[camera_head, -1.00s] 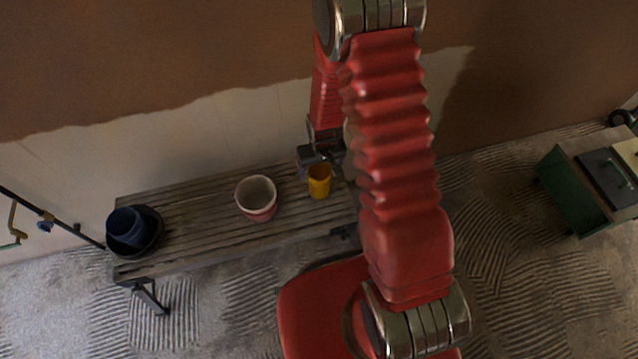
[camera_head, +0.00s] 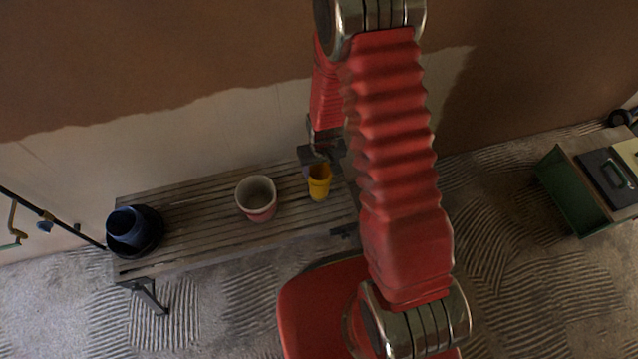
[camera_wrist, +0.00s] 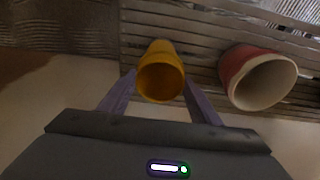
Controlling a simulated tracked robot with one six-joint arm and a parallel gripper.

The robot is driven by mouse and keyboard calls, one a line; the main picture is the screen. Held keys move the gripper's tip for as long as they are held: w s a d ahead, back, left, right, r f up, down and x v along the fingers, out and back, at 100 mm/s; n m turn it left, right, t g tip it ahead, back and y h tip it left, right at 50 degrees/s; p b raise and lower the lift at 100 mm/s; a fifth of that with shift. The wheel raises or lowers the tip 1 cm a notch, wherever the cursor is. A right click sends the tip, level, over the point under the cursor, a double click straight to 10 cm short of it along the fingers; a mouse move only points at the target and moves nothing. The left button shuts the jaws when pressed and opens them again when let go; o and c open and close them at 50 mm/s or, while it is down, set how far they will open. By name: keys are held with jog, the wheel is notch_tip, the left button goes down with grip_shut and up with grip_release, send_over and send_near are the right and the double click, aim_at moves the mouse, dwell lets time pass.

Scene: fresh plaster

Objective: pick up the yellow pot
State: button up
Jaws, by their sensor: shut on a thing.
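The yellow pot (camera_head: 319,184) is upright at the right end of the slatted bench (camera_head: 205,190). In the wrist view the pot (camera_wrist: 160,72) shows its open mouth, between the two fingers. My gripper (camera_wrist: 153,92) is shut on the pot, with one finger on each side. In the head view my gripper (camera_head: 318,165) is at the pot's far side, and my arm hides part of it. I cannot tell whether the pot's base touches the bench.
A red and white pot (camera_head: 257,198) stands left of the yellow pot; it also shows in the wrist view (camera_wrist: 258,78). A dark blue pot (camera_head: 125,226) sits in a dark dish (camera_head: 150,243) at the bench's left end. A plastered wall (camera_head: 150,140) rises behind. A green box (camera_head: 571,190) is at right.

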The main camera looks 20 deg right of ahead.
jog(key=c, duration=0.5)
jog(key=shift+o, duration=0.2)
jog(key=shift+r, duration=0.1)
notch_tip(320, 180, up, 10)
dwell(0.4)
dwell(0.4)
